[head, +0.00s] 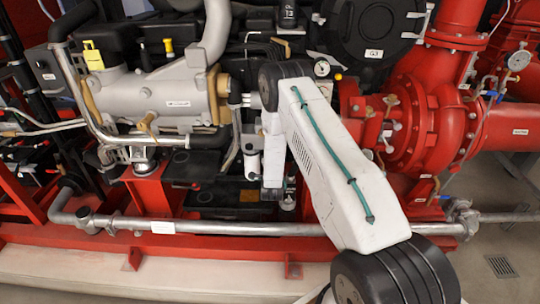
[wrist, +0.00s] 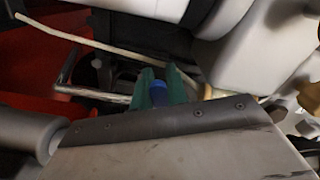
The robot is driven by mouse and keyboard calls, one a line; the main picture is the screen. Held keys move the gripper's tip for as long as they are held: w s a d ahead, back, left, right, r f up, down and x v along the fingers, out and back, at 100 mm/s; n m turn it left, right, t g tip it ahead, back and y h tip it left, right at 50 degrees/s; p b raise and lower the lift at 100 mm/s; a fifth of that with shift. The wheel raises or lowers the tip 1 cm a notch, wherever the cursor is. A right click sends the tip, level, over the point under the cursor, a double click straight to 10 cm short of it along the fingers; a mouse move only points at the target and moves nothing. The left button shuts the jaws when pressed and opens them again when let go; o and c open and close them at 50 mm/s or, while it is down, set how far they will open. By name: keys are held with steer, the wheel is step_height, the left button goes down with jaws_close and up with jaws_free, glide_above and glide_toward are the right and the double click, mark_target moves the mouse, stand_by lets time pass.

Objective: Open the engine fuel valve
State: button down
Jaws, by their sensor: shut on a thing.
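In the wrist view, my gripper (wrist: 162,84) shows as two green fingers beyond a grey panel edge. A small blue piece (wrist: 158,93) sits between the fingers, and they are shut on it. It looks like a valve handle, but most of it is hidden by the panel edge and the fingers. I cannot tell how far it is turned. In the head view, my white arm crosses the middle in front of the engine, and the gripper and the blue piece are hidden behind it.
The grey engine body (head: 160,97) is at left and the red pump (head: 435,120) at right. A long horizontal metal pipe (head: 250,228) runs above the red base frame. In the wrist view, a thin pale tube (wrist: 75,37) runs close beyond the fingers. Open floor (head: 505,225) shows at right.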

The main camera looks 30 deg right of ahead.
steer(key=shift+d+n, duration=0.25)
steer(key=shift+n, duration=0.15)
steer(key=c, duration=1.6)
jaws_free()
steer(key=shift+c, duration=0.2)
steer(key=shift+s, duration=0.1)
steer(key=v, duration=0.7)
steer(key=shift+s+a, duration=0.25)
steer(key=shift+s, duration=0.05)
